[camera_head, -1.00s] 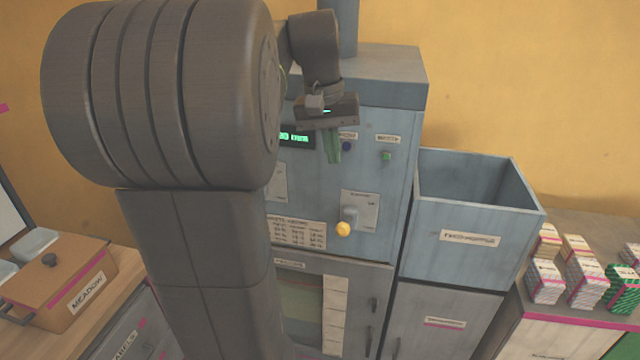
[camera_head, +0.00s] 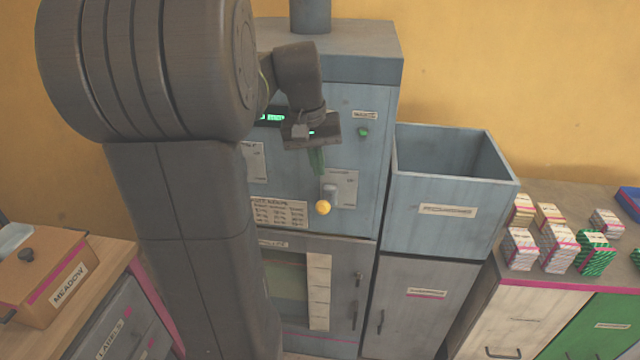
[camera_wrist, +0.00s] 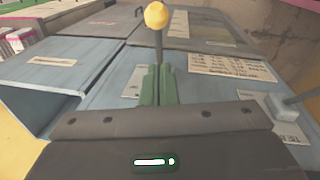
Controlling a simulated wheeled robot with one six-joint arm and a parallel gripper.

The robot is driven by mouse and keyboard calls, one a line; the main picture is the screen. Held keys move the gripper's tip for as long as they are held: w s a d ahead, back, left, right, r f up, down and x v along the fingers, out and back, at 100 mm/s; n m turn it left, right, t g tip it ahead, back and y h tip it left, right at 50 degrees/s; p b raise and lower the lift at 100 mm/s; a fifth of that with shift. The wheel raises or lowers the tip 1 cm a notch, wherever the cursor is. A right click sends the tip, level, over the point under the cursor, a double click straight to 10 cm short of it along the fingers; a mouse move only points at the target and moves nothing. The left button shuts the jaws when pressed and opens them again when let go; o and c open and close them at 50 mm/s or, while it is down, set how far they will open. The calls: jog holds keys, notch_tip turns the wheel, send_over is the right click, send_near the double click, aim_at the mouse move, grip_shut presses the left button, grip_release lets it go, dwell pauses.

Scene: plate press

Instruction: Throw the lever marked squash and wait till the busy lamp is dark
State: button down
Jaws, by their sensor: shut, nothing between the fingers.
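A lever with a yellow ball knob (camera_head: 323,207) sticks out from a pale plate on the blue machine's front. Its label is too small to read. My gripper (camera_head: 317,172) is shut and empty, its green fingers just above the knob. In the wrist view, the closed fingers (camera_wrist: 157,84) point at the lever's shaft, with the yellow knob (camera_wrist: 157,15) beyond their tips; I cannot tell whether they touch. A second lever (camera_wrist: 280,105) shows at right in the wrist view. A green lamp (camera_head: 364,132) sits under an unreadable label; another lamp seen earlier is hidden behind my gripper.
A lit green display (camera_head: 271,118) is partly covered by my arm. An open blue hopper bin (camera_head: 448,208) stands right of the machine. Several wrapped stacks (camera_head: 558,245) sit on the right counter. A brown box marked MEADOW (camera_head: 60,265) is at left.

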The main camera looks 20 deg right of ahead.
jog(key=shift+s+a+f, duration=0.15)
jog(key=shift+s+f, duration=0.55)
jog(key=shift+f, duration=0.25)
jog(key=shift+s+a+f, duration=0.15)
jog(key=shift+s+f, duration=0.5)
jog(key=shift+f, duration=0.25)
jog(key=shift+f, duration=0.1)
